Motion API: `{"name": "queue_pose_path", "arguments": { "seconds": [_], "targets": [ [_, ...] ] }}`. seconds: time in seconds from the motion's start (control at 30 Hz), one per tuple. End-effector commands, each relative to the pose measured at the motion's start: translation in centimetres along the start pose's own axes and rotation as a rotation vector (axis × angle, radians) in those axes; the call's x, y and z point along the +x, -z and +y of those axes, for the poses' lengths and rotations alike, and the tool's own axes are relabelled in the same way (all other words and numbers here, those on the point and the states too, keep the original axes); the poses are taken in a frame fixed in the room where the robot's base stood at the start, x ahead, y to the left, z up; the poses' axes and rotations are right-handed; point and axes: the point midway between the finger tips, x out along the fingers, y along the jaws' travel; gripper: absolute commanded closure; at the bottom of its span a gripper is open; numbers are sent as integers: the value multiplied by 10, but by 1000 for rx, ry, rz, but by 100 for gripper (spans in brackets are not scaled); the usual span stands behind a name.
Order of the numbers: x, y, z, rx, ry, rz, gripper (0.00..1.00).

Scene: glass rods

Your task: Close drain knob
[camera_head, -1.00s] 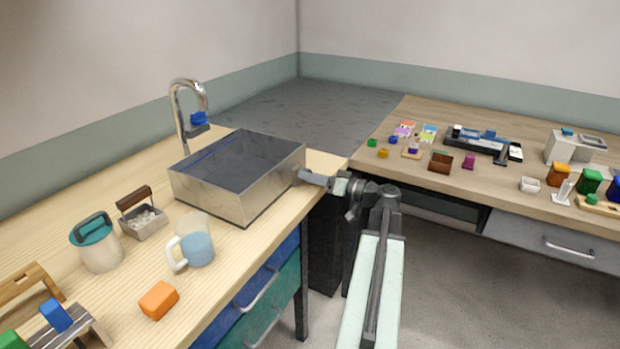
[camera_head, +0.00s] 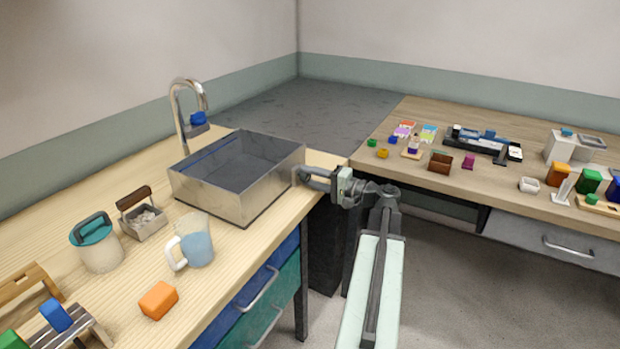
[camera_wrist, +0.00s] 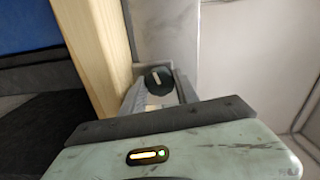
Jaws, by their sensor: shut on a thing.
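The drain knob (camera_wrist: 157,79) is a dark round dial with a pale mark across its face. It sits on the side wall of the metal sink basin (camera_head: 212,198). In the wrist view my gripper (camera_wrist: 158,88) has its two fingers on either side of the knob and is shut on it. The pale mark stands nearly upright, slightly tilted, in that view. In the head view my gripper (camera_head: 303,177) reaches the right end of the basin, and its fingers hide the knob there.
A tap (camera_head: 186,112) with a blue handle stands behind the basin. A mug (camera_head: 197,246), a teal-lidded jar (camera_head: 98,246), a small basket (camera_head: 143,224) and an orange block (camera_head: 158,300) stand on the left counter. The right table (camera_head: 440,120) holds several small items.

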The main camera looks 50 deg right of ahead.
Motion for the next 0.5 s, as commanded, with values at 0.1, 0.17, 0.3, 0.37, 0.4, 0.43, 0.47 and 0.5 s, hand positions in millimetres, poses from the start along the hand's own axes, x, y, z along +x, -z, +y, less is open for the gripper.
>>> {"name": "queue_pose_path", "arguments": {
  "seconds": [0.1,0.17,0.3,0.37,0.4,0.43,0.47,0.5],
  "targets": [
    [-1,0,1,90,-3,0,100],
    [-1,0,1,133,-3,0,100],
    [-1,0,1,215,-4,0,100],
    [-1,0,1,244,-4,0,100],
    [-1,0,1,261,-4,0,100],
    [-1,0,1,271,-4,0,100],
    [-1,0,1,282,-4,0,100],
    [-1,0,1,294,-4,0,100]
  ]
}}
